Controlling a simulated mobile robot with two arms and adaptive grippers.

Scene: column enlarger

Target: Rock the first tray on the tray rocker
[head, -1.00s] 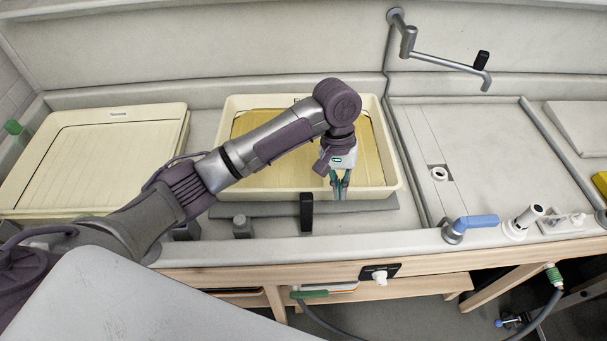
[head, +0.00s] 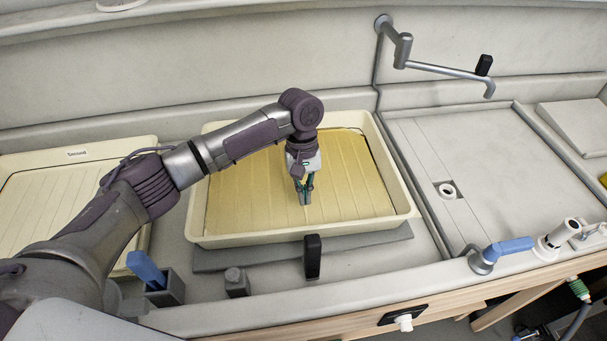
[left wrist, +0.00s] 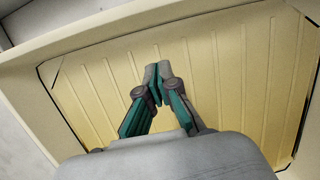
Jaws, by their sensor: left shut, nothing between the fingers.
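A cream tray (head: 400,222) with ridged floor and yellow liquid sits on a grey rocker plate (head: 380,240) in the middle of the counter. A black upright lever (head: 312,257) stands at the plate's front edge. My left gripper (head: 305,200) points down over the tray, inside its outline and behind the front rim. It is shut and empty, its fingertips together. In the left wrist view, the closed fingertips (left wrist: 156,68) show against the ridged tray floor (left wrist: 215,65). I cannot tell how high they are above the liquid. My right gripper is not in view.
A second cream tray (head: 30,160), labelled "Second", lies at the left, partly behind my arm. A grey knob (head: 236,282) and a blue-handled thing (head: 147,270) stand in front. A swing spout (head: 435,68), blue tap lever (head: 508,246) and flat sink area are at the right.

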